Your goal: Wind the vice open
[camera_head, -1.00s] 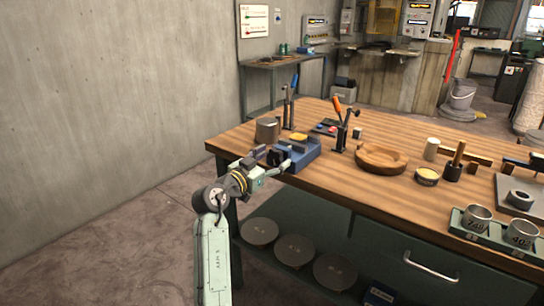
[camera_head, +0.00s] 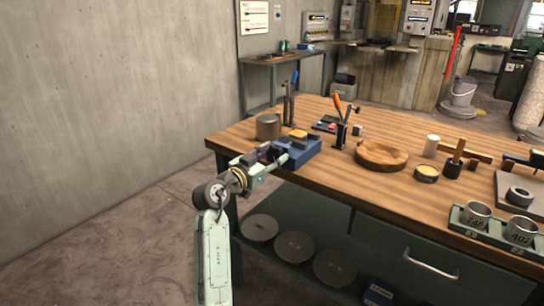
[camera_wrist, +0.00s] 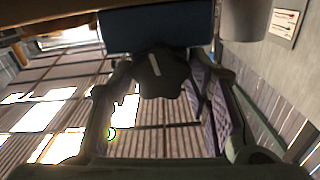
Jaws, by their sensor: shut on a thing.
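The blue vice (camera_head: 304,153) sits at the left front corner of the wooden bench, with a yellow piece on its top. My gripper (camera_head: 276,154) is at the vice's near left end. In the wrist view my gripper (camera_wrist: 168,76) is shut on a dark handle (camera_wrist: 160,76) with a pale line on its face. The blue vice body (camera_wrist: 145,30) shows just beyond the handle. The vice's jaw gap is too small to make out, and my gripper partly hides the handle in the head view.
A grey-brown cylinder (camera_head: 268,127) stands behind the vice. Upright toggle clamps, one with an orange handle (camera_head: 337,103), stand behind and to the right. The floor (camera_head: 120,240) left of the bench is clear.

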